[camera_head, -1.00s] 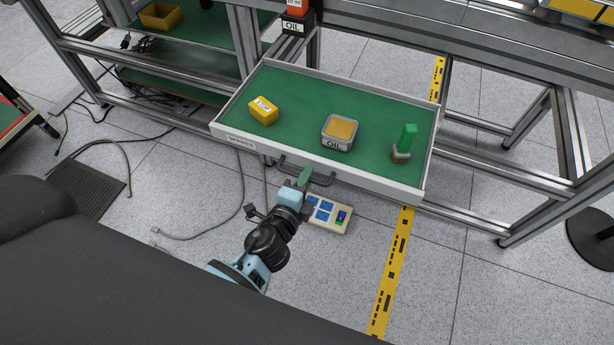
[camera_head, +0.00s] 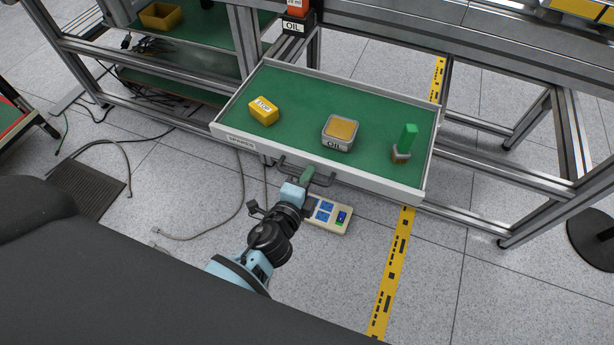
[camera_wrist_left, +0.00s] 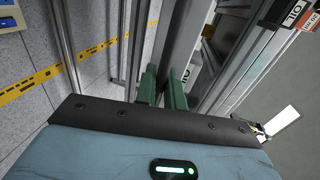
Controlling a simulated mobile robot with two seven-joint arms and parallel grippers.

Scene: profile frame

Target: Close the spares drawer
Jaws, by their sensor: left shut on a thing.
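The spares drawer (camera_head: 233,140) is pulled out from the bench frame, with a green lining and a pale front labelled SPARES. Its dark bar handle (camera_head: 328,182) runs along the front. My left gripper (camera_head: 307,174) is at the handle, its green fingers shut on the bar. In the left wrist view the green fingers (camera_wrist_left: 162,88) stand close together in front of the drawer's grey front; the bar between them is mostly hidden. My right gripper is not in view.
In the drawer are a yellow box (camera_head: 263,110), an OIL tin (camera_head: 339,133) and a green-handled brush (camera_head: 405,142). Metal posts flank the drawer; cables lie on the floor at left.

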